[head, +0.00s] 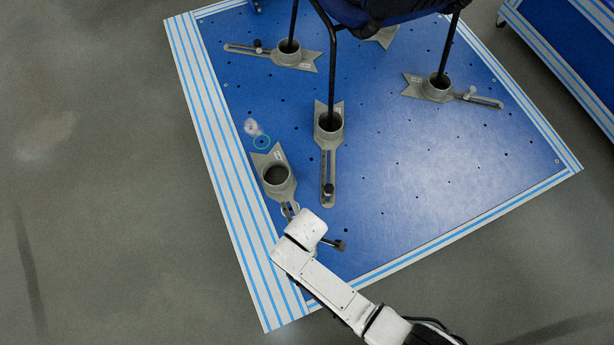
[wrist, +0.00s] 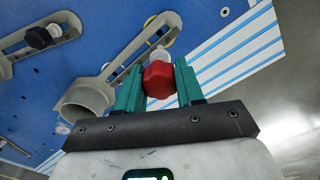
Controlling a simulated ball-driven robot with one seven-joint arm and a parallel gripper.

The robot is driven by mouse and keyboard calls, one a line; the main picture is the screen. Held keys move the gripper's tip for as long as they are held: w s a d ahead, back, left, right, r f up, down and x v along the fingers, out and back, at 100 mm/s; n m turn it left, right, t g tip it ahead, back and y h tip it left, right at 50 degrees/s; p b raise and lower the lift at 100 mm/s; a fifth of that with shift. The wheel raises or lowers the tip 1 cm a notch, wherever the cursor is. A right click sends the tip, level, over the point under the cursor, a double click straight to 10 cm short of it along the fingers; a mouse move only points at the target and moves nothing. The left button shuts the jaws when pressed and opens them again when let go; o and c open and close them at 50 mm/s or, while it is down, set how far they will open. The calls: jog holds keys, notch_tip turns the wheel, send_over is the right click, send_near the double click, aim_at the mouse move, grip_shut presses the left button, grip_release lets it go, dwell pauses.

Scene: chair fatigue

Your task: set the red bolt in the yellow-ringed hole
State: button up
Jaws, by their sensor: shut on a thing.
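In the wrist view, my gripper (wrist: 159,67) has two green fingers closed on the red bolt (wrist: 158,83), one on each side of its head. The bolt's pale shank points away from me at the slotted arm of a grey bracket (wrist: 128,57). A yellow ring (wrist: 151,20) shows in part around the end of that arm; its hole is hidden by the bracket and the bolt. I cannot tell whether the shank is in the slot. In the head view, the same bracket (head: 266,160) lies at the board's left edge, and my wrist hides the bolt.
The blue board (head: 420,210) has many small holes and a striped border. Other grey brackets (head: 328,165) hold the black chair legs (head: 330,75). The board's right front area is clear.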

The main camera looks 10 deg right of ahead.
jog(key=shift+f+b, duration=2.4)
jog(key=shift+f, duration=0.5)
jog(key=shift+f+b, duration=1.8)
jog(key=shift+f, duration=0.75)
jog(key=o, duration=1.1)
jog(key=shift+r, duration=0.15)
notch_tip(320, 180, up, 11)
jog(key=p, duration=0.6)
jog(key=shift+f, duration=0.2)
